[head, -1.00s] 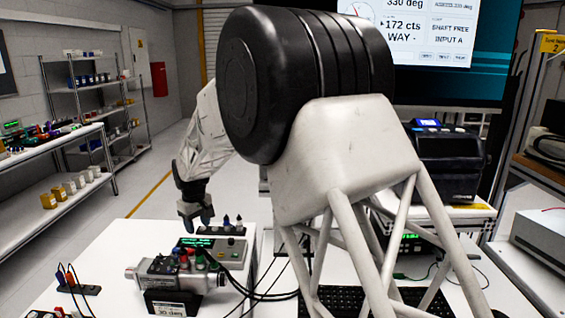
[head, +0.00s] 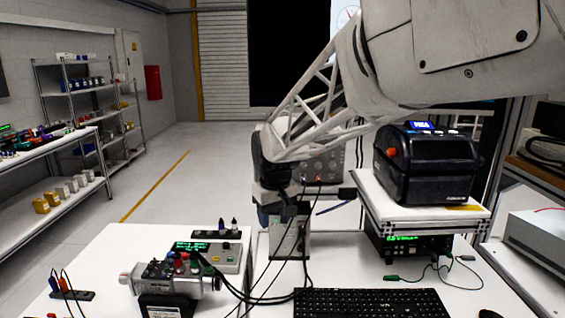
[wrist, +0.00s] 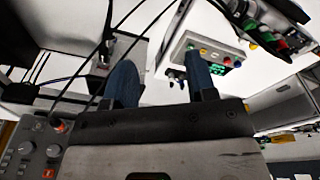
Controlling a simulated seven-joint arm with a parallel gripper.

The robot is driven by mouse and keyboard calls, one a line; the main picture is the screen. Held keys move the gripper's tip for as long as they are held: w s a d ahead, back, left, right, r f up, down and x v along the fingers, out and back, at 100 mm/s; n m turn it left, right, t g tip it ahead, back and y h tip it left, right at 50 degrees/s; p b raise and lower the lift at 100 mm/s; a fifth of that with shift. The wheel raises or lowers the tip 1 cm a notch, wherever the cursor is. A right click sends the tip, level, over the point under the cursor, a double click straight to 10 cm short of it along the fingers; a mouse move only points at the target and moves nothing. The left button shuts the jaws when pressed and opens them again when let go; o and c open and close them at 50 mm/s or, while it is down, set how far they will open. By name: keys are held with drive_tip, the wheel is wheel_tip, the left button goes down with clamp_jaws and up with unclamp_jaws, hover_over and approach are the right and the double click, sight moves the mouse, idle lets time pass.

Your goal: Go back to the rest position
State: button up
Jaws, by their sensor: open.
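My gripper (head: 283,213) hangs from my arm near the middle of the head view, pointing down at the back of the white bench. In the wrist view, its two dark blue fingers (wrist: 160,78) stand apart with nothing between them. The grey servo unit (head: 165,282) sits on the bench to the left of my gripper, with coloured plugs on top. The box with a green display (head: 210,252) is behind it; it also shows in the wrist view (wrist: 205,55), above the right finger. My gripper appears clear of both.
Black cables (head: 250,297) run across the bench to the keyboard (head: 370,303). A black printer (head: 427,165) stands on a raised shelf at right, beneath my arm. A grey instrument (head: 322,166) stands behind my gripper. Open floor lies behind the left bench.

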drive_tip(key=s+d+r+m, duration=0.2)
drive_tip(key=s+d+m, duration=0.1)
drive_tip(key=s+d, duration=1.1)
drive_tip(key=s+d+f+m, duration=0.1)
drive_tip(key=s+d+f, duration=0.1)
drive_tip(key=s, duration=0.6)
drive_tip(key=s+d+f+m+t, duration=0.1)
drive_tip(key=s+d, duration=0.3)
drive_tip(key=s, duration=0.5)
drive_tip(key=shift+s+d+f+m, duration=0.25)
drive_tip(key=shift+f+m, duration=0.35)
drive_tip(key=shift+f, duration=0.15)
drive_tip(key=shift+h, duration=0.3)
